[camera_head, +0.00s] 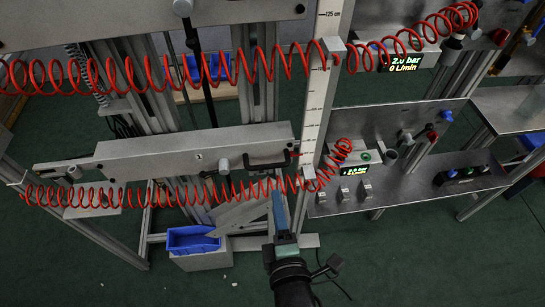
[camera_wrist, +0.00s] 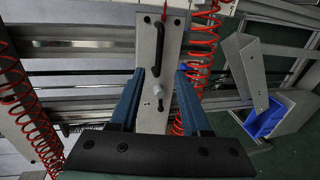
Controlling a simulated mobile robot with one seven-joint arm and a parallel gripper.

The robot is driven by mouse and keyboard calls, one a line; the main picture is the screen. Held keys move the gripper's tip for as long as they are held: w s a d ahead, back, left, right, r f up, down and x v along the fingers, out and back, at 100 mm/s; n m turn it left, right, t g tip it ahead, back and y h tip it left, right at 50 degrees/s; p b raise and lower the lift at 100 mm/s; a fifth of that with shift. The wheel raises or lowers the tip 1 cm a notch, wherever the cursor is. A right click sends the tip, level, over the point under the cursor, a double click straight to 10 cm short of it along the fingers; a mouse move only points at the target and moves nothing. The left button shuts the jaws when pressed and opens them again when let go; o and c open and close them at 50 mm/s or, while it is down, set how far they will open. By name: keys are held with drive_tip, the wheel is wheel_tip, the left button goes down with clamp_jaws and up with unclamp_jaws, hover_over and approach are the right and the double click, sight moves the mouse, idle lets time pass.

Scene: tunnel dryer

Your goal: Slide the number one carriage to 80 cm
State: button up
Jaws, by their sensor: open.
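The lower carriage (camera_head: 130,158) is a long grey block lying level across the frame in the head view. My gripper (camera_head: 279,196) is below and in front of the handle. In the wrist view my gripper (camera_wrist: 160,75) is open, with blue fingers either side of the carriage plate; knob and handle show between them.
Red coiled hoses (camera_head: 130,75) cross in front of the rails, one close to my gripper. A second grey carriage (camera_head: 95,18) is higher up. A panel shelf (camera_head: 410,190) with gauges and switches is at right.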

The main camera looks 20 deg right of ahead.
sight(269, 164)
drive_tip(key=x, duration=1.2)
drive_tip(key=shift+w+p, duration=0.4)
clamp_jaws()
drive_tip(key=shift+f, duration=0.1)
idle(0.8)
